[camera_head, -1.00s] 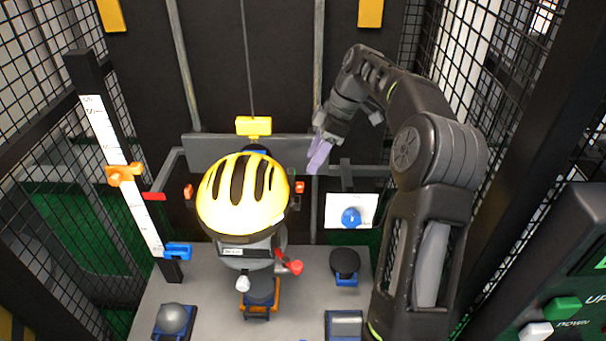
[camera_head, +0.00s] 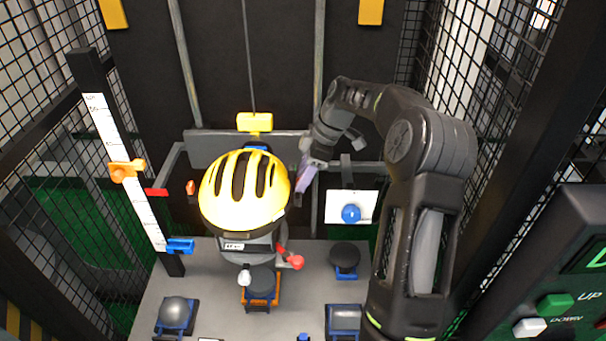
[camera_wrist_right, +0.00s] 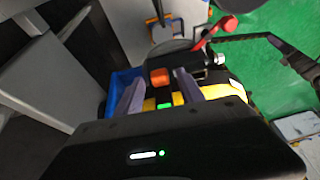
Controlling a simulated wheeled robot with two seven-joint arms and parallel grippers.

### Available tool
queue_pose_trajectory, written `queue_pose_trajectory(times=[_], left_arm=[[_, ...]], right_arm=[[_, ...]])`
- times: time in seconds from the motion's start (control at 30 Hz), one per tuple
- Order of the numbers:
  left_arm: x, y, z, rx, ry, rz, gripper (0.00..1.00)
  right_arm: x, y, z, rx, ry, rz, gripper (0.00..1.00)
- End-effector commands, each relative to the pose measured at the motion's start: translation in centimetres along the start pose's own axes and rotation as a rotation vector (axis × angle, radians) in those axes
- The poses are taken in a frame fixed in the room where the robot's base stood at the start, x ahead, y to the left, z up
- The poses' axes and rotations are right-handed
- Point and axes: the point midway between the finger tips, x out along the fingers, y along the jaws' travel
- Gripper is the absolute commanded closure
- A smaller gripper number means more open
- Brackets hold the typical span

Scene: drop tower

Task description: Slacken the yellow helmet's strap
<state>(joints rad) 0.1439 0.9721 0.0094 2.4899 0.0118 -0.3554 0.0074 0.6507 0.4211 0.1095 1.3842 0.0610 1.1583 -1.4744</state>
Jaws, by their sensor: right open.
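In the right wrist view my right gripper (camera_wrist_right: 160,90) is open, one finger on each side of an orange knob (camera_wrist_right: 160,76). I cannot tell whether the fingers touch the knob. Part of the yellow helmet (camera_wrist_right: 228,91) shows beside the right finger. The strap itself is not clearly visible. My left gripper is not in view.
A yellow block (camera_head: 254,122) hangs on a cable above the helmet. A scale post with an orange slider (camera_head: 127,170) and a blue slider (camera_head: 180,246) stands left. A red-knobbed lever (camera_head: 296,262) is below the helmet. Mesh walls and a button panel (camera_head: 556,305) bound the right.

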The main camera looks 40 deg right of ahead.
Motion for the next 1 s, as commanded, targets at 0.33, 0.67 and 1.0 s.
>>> queue_pose_trajectory(times=[0.33,0.67,1.0], left_arm=[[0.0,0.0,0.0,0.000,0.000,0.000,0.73],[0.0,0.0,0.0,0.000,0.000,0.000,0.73],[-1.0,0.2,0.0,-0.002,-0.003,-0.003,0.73]], right_arm=[[0.0,0.0,0.0,0.000,0.000,-0.001,0.67],[-0.1,0.0,0.0,0.000,0.000,0.000,0.90],[-3.6,-0.3,-1.5,0.000,0.000,0.001,0.90]])
